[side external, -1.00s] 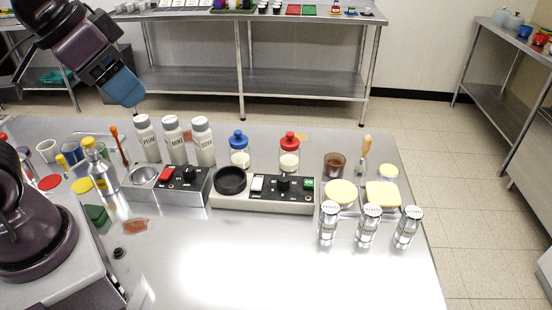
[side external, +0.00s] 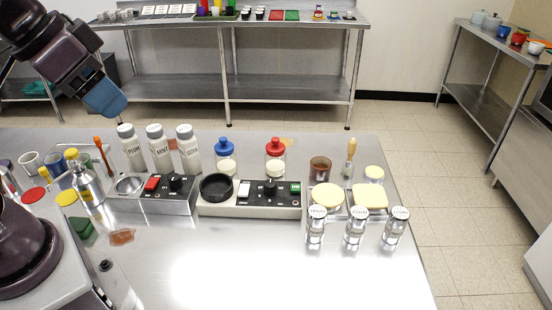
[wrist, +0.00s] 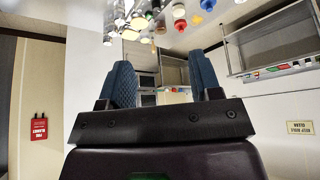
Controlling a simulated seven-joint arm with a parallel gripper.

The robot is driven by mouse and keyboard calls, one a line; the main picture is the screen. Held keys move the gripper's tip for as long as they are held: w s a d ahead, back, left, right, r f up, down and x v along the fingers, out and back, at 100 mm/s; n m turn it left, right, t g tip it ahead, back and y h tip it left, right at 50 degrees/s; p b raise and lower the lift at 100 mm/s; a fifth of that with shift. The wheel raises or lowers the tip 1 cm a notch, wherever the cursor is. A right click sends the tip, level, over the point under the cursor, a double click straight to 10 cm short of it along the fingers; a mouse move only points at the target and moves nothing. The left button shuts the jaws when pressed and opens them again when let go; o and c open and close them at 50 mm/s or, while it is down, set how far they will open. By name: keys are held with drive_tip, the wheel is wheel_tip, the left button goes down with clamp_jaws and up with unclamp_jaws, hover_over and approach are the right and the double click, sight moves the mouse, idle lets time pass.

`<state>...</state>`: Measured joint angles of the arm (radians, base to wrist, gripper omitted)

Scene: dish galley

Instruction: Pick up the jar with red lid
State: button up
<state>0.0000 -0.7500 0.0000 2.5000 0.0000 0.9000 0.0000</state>
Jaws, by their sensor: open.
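The jar with the red lid (side external: 275,158) stands upright on the steel table in the side external view, behind the control box and right of a similar jar with a blue lid (side external: 225,158). My gripper (side external: 105,98) is high at the upper left, well left of the jar and above the table, touching nothing. In the wrist view both blue fingers of my gripper (wrist: 166,78) are spread apart with nothing between them.
Three white labelled bottles (side external: 160,150) stand left of the jars. A control box (side external: 250,204) lies in front. A brown cup (side external: 320,168) and a board with a yellow slab (side external: 370,197) are to the right, with shakers (side external: 355,227) before them. The front table is mostly clear.

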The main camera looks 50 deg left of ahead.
drive_tip(key=o, duration=0.6)
